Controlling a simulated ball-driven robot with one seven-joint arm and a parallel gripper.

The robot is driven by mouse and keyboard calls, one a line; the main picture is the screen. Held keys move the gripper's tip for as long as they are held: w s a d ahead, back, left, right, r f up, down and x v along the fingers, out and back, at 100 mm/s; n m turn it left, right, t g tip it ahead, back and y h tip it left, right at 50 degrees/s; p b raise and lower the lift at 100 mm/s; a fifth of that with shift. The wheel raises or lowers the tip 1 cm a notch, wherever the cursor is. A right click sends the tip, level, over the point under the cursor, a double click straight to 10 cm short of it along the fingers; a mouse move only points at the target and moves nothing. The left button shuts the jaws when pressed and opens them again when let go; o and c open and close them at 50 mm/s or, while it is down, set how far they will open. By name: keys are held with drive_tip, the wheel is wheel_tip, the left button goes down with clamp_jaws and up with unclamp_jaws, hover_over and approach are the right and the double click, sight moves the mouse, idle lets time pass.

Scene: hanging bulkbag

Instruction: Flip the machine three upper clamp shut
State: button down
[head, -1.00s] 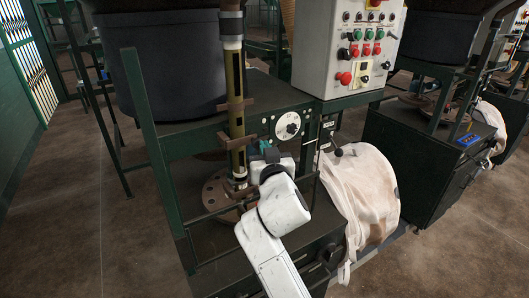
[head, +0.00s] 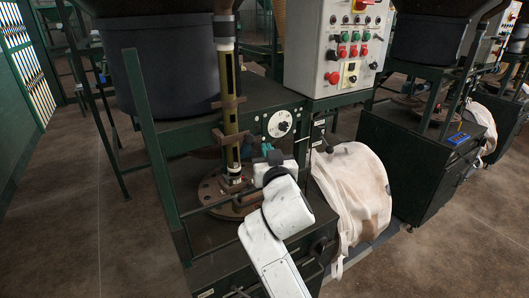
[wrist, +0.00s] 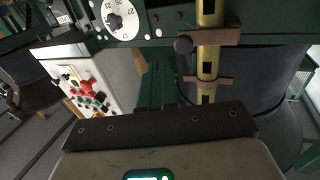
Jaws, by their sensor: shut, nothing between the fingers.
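The machine's upright olive pipe (head: 231,80) carries two brown clamps, an upper clamp (head: 229,104) and a lower clamp (head: 230,137). I cannot tell for sure whether the upper clamp is open or closed. The wrist view is upside down, so the upper clamp (wrist: 208,81) lies below the lower one (wrist: 222,36), which has a dark round knob beside it. My gripper (head: 272,154) is right of the pipe, below the lower clamp's height, shut and empty. It appears apart from both clamps. Its fingertips are not clear in the wrist view.
A round dial (head: 280,124) is just right of the pipe. A control box (head: 340,45) with colored buttons stands above it. A dark hopper (head: 170,65) hangs behind the pipe. A brown flange (head: 222,190) lies at its foot. A pale bag (head: 352,190) hangs at right.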

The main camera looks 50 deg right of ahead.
drive_tip(key=s+a+b, duration=0.1)
drive_tip(key=s+a, duration=0.1)
drive_tip(key=s, duration=0.6)
drive_tip(key=shift+s+a+f+b, duration=0.15)
drive_tip(key=shift+s+a+b, duration=0.05)
drive_tip(key=shift+s+b, duration=0.2)
drive_tip(key=s+a+f+n+g+y, duration=0.1)
drive_tip(key=s+a+f+g+y, duration=0.15)
drive_tip(key=f, duration=0.45)
drive_tip(key=s+a+f+n+g+y, duration=0.1)
drive_tip(key=s+a+f+g+y, duration=0.15)
drive_tip(key=f, duration=0.45)
drive_tip(key=s+a+f+n+g+y, duration=0.1)
drive_tip(key=s+f+g, duration=0.15)
drive_tip(key=f, duration=0.55)
drive_tip(key=s+a+f+n+g+y, duration=0.2)
drive_tip(key=s+a+f+g, duration=0.1)
drive_tip(key=s, duration=0.4)
drive_tip(key=s+a+f+n+g+y, duration=0.1)
drive_tip(key=s+a+f+g+y, duration=0.1)
drive_tip(key=s+a+f, duration=0.3)
drive_tip(key=s+f+g, duration=0.1)
drive_tip(key=s+f, duration=0.2)
drive_tip(key=shift+s+a+n, duration=0.2)
drive_tip(key=shift+a+n, duration=0.2)
